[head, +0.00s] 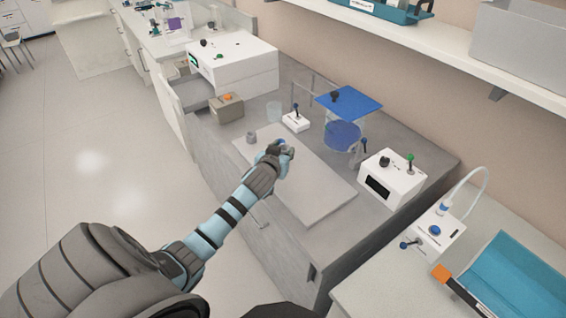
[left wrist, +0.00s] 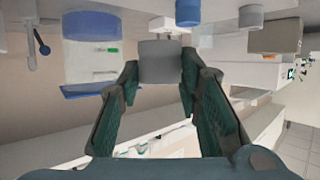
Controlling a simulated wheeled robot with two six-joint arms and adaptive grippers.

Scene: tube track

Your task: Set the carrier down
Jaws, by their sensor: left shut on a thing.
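My left gripper (head: 285,149) is above the pale mat (head: 312,183) on the grey bench. In the left wrist view its fingers are closed on a grey, cylinder-shaped body (left wrist: 160,62), which I take to be the carrier. In the head view the gripper hides most of the carrier; a small blue part (head: 280,142) shows at the fingertips. I cannot tell whether the carrier touches the mat. My right gripper is in neither view.
A clear cylinder with a blue base (head: 342,136) stands under a blue plate (head: 349,103) behind the mat. A white box with knobs (head: 392,177) stands to the right. The mat's near part is clear.

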